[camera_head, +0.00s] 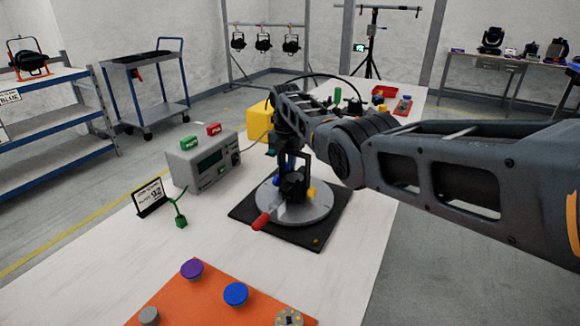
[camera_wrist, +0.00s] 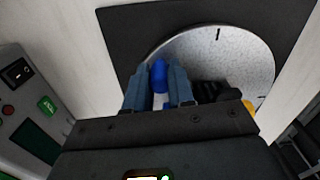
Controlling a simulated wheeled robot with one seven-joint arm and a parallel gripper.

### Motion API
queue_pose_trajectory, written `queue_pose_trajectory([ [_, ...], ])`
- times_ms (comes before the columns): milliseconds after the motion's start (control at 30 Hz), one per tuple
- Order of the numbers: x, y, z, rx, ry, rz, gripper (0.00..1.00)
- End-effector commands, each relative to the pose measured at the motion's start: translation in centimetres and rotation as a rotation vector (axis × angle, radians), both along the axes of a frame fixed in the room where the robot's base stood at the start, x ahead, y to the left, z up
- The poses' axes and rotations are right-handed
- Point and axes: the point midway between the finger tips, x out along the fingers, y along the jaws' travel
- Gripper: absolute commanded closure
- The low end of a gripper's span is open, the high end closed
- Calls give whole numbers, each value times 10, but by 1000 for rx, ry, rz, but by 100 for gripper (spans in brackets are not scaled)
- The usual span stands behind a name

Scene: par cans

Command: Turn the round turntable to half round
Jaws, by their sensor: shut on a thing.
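The round turntable (camera_head: 309,212) is a pale grey disc on a black square base plate (camera_head: 331,230). A red grip (camera_head: 261,221) sticks out at its front left, and a small yellow part (camera_head: 311,191) shows on its right. A black fixture stands on the disc, partly hidden by my arm. In the wrist view the disc (camera_wrist: 235,60) bears black tick marks. My gripper (camera_head: 290,160) is over the far-left part of the disc. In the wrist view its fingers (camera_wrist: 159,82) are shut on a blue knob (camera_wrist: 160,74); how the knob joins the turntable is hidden.
A grey meter box (camera_head: 203,163) with green and red tags stands left of the turntable, beside a small sign (camera_head: 150,197). An orange panel (camera_head: 215,292) with round knobs lies in front. A yellow box (camera_head: 259,120) stands behind.

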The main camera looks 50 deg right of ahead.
Motion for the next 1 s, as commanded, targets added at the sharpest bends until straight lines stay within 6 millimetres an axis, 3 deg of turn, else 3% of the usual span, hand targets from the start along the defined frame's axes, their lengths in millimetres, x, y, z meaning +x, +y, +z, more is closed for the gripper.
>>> queue_pose_trajectory([
  [767, 2, 5, 0, 0, 3, 57, 100],
  [800, 2, 5, 0, 0, 3, 57, 75],
  [1000, 3, 5, 0, 0, 2, 56, 56],
])
